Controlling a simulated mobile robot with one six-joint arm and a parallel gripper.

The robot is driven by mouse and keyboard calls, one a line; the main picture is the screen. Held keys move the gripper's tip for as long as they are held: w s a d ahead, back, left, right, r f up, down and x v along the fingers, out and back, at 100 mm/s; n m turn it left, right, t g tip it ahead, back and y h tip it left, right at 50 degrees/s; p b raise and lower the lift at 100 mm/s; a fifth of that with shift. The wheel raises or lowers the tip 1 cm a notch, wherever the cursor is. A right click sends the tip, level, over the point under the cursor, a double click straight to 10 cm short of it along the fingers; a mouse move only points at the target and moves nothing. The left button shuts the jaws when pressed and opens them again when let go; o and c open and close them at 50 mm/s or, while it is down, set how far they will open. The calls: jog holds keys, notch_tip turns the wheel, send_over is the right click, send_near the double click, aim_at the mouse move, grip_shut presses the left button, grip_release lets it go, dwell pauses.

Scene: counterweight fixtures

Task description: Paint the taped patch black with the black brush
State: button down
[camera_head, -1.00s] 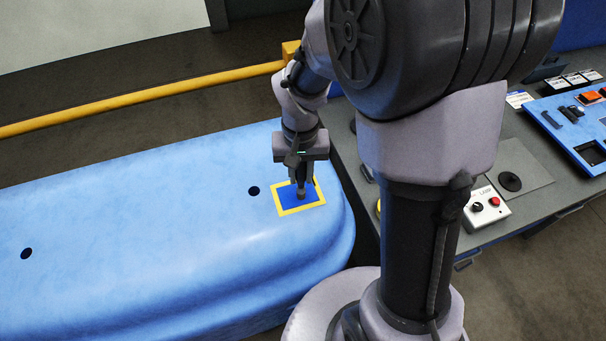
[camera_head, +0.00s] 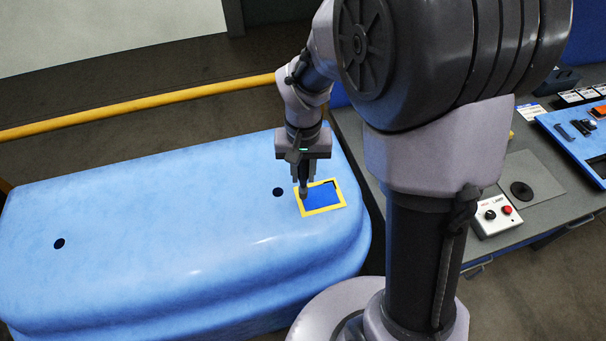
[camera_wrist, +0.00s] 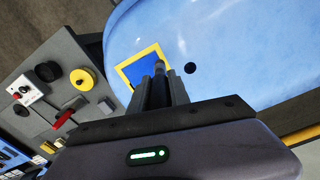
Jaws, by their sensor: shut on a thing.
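The taped patch is a blue rectangle (camera_head: 322,198) framed by yellow tape (camera_head: 325,210) on top of a light blue cover (camera_head: 170,210). A thin dark strip shows along its far edge near the right corner; the rest looks blue. My gripper (camera_head: 304,180) points down over the patch's left side, shut on a dark brush (camera_head: 303,193). The brush's tip is at the left tape edge; I cannot tell whether it touches. In the wrist view, the brush tip (camera_wrist: 160,66) overlaps the patch (camera_wrist: 139,70) on its side towards a dark hole. The fingers hide the brush's upper part.
Dark holes (camera_head: 278,192) (camera_head: 59,244) are in the cover. A yellow rail (camera_head: 140,104) runs behind it. A grey bench at right holds a lamp box (camera_head: 495,214) and a blue panel (camera_head: 570,130).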

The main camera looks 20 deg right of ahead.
aim_at(302, 161)
jog(key=shift+a+r+p, duration=0.2)
jog(key=shift+r+p, duration=0.4)
jog(key=shift+r, duration=0.35)
jog(key=shift+r+p, duration=0.9)
jog(key=shift+r, duration=0.3)
